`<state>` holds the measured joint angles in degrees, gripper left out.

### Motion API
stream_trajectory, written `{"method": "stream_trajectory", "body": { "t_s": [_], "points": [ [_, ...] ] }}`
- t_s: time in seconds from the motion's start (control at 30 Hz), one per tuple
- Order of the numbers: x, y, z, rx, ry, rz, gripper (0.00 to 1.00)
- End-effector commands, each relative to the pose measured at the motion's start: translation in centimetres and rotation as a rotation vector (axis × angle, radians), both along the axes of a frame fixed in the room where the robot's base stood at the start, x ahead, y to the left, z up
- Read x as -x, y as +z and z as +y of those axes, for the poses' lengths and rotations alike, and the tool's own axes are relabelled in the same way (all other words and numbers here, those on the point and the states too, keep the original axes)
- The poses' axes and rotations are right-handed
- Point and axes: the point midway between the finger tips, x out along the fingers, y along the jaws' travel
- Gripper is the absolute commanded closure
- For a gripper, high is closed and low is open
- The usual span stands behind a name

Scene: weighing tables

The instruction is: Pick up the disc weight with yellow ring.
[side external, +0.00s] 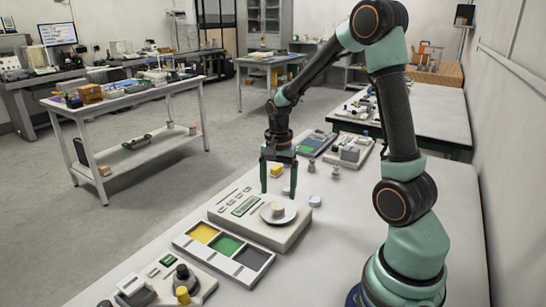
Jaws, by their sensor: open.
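A small pale yellowish weight (277,210) sits on the pan, just below and in front of the fingertips. It may be the disc weight with yellow ring, but the ring is too small to make out. A flat pale blue-grey disc (314,200) lies on the table to the right of the scale. The fingers appear clear of both.
A tray with yellow, green and grey compartments (223,248) stands in front of the scale. A device with knobs (165,283) is nearer.

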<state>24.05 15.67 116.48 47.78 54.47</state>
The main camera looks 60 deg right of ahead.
Motion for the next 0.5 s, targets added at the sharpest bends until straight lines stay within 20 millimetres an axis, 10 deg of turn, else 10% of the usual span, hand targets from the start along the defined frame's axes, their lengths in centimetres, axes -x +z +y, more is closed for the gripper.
{"method": "stream_trajectory", "body": {
  "t_s": [0.5],
  "points": [
    [0.0,-4.6,0.1,0.0,0.001,0.001,0.16]
  ]
}}
